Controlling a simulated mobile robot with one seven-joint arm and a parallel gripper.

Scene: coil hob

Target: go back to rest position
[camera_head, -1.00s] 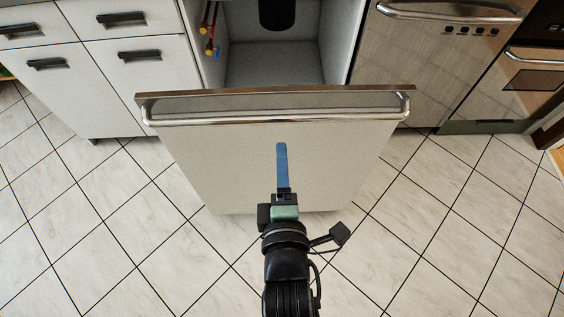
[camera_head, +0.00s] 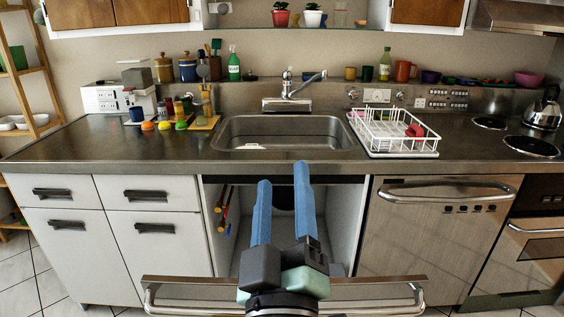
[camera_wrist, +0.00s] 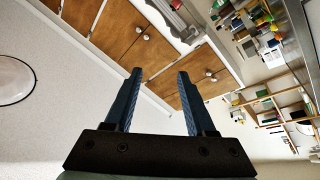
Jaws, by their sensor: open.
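My gripper (camera_head: 283,214) is in the lower middle of the head view, with two blue fingers spread apart and nothing between them. It points up and forward, in front of the open cabinet under the sink. In the wrist view its fingers (camera_wrist: 160,98) are also apart and empty, with brown wall cabinets and the ceiling behind them. My gripper covers part of the cabinet opening and of the lowered front panel.
The lowered front panel with a rail handle (camera_head: 180,298) sticks out below my gripper. The counter holds a sink (camera_head: 283,133), a white dish rack (camera_head: 392,134), bottles, canisters and a kettle (camera_head: 543,108). A dishwasher-like steel front (camera_head: 430,240) stands at right.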

